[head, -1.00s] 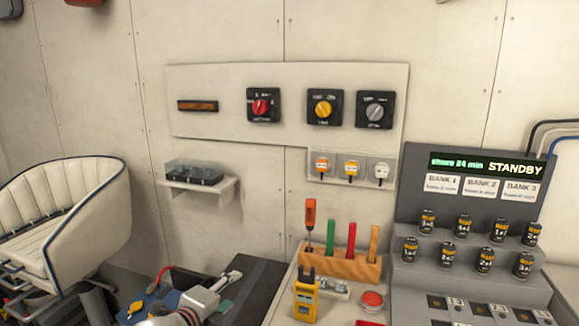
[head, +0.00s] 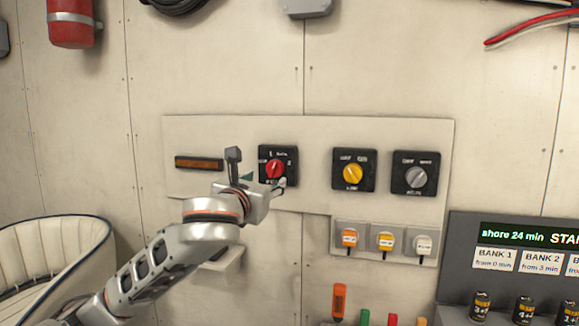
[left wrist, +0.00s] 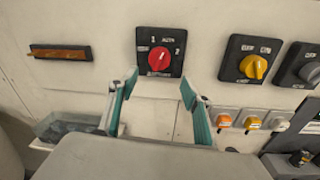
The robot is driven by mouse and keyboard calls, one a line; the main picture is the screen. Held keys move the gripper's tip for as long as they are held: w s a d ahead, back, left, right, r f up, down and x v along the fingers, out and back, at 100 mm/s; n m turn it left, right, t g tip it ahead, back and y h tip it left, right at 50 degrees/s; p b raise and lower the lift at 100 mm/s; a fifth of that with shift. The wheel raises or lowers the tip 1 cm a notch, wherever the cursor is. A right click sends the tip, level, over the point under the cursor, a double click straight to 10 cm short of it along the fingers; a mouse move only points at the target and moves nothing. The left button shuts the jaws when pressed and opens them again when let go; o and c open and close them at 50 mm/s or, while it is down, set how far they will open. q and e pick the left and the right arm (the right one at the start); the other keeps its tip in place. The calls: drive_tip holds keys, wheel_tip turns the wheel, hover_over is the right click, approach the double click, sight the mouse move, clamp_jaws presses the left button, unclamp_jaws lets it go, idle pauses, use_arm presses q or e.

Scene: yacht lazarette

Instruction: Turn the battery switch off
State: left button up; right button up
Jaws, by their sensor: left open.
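The likely battery switch is a rotary switch with a red knob (head: 273,169) on a black square plate, mounted on the white wall panel. In the left wrist view the red knob (left wrist: 159,54) sits just beyond and between the fingertips, with marks including 1 and 2 around it. The knob's exact pointing direction is hard to read. My left gripper (head: 263,181) is open and empty in front of the switch, slightly below it in the picture. In the left wrist view the left gripper (left wrist: 157,92) shows two teal-lined fingers, apart from each other. My right gripper is not in view.
A yellow-knob switch (head: 353,173) and a grey-knob switch (head: 415,178) sit to the right on the panel (head: 230,128). Small orange, yellow and white plugs or switches (head: 385,241) are below them. An amber strip (head: 199,163) is to the left. A grey console (head: 470,225) stands at right.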

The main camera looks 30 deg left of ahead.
sight(273, 169)
use_arm(q)
drive_tip(key=x, duration=0.5)
drive_tip(key=r+x, duration=0.1)
drive_tip(key=x, duration=0.2)
drive_tip(key=shift+r+p, duration=0.15)
drive_tip(key=shift+p, duration=0.2)
drive_tip(key=shift+s, duration=0.1)
drive_tip(key=c, duration=1.1)
